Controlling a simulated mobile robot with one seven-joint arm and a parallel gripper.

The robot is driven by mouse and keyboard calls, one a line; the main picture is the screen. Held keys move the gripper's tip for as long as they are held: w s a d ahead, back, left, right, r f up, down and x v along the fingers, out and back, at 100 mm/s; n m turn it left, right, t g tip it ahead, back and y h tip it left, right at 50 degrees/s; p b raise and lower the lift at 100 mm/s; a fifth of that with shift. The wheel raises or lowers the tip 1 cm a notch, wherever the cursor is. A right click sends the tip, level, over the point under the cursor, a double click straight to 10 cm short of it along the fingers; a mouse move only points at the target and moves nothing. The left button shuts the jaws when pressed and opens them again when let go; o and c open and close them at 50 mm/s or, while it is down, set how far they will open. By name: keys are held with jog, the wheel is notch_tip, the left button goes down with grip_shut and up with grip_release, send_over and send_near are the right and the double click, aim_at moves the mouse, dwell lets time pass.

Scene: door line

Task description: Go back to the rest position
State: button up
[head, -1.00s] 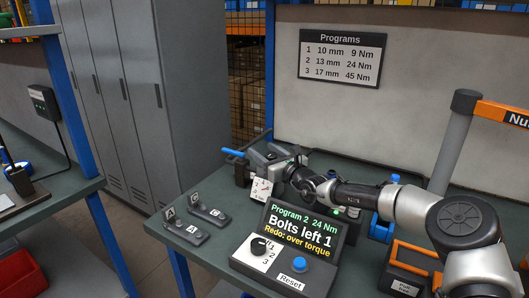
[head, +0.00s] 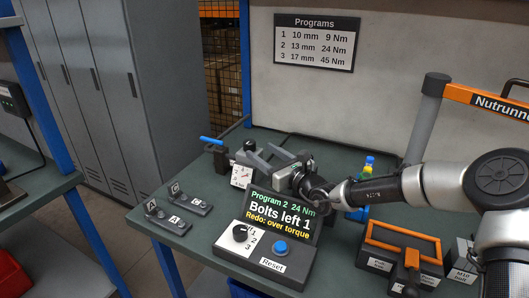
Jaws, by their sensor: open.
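My gripper (head: 258,150) is at the end of my arm, above the back part of the green bench. Its two grey fingers point left and away, spread apart, with nothing seen between them. It is close to the vise-like fixture with a blue handle (head: 211,141), on the right of it. Whether it touches the fixture I cannot tell. My arm reaches in from the right, over the bench and behind the display box. The display (head: 282,212) reads "Program 2 24 Nm, Bolts left 1, Redo: over torque".
The box carries a black dial (head: 240,233) and a blue Reset button (head: 280,247). An orange-rimmed tray (head: 390,235) and a grey post (head: 424,120) are at the right. A programs sign (head: 316,42) hangs behind.

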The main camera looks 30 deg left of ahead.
jog(key=shift+s+d, duration=0.1)
jog(key=shift+d, duration=0.05)
dwell(0.3)
jog(key=s+d+r+n+g+h, duration=0.2)
jog(key=s+d+r+n+g, duration=0.15)
jog(key=s+n, duration=0.45)
jog(key=s+d+r+n+g+h, duration=0.1)
jog(key=s+d+r+n+g, duration=0.1)
jog(key=s+d+n+g, duration=0.4)
jog(key=s+d+r+n+t+h, duration=0.15)
jog(key=s+d+n+h, duration=0.35)
jog(key=d, duration=0.8)
jog(key=s+d+r+n+t+h, duration=0.1)
jog(key=s+d+t+h, duration=0.25)
jog(key=s+d, duration=0.6)
jog(key=s+d+r+n+t+h, duration=0.1)
jog(key=s+d+n+t+h, duration=0.3)
jog(key=d, duration=1.1)
notch_tip(320, 180, up, 22)
jog(key=w+g+p, duration=0.1)
jog(key=g+p, duration=0.1)
jog(key=p, duration=2)
jog(key=shift+a+m, duration=0.15)
jog(key=shift+m, duration=0.15)
jog(key=shift+f+h, duration=0.15)
jog(key=shift+h, duration=0.1)
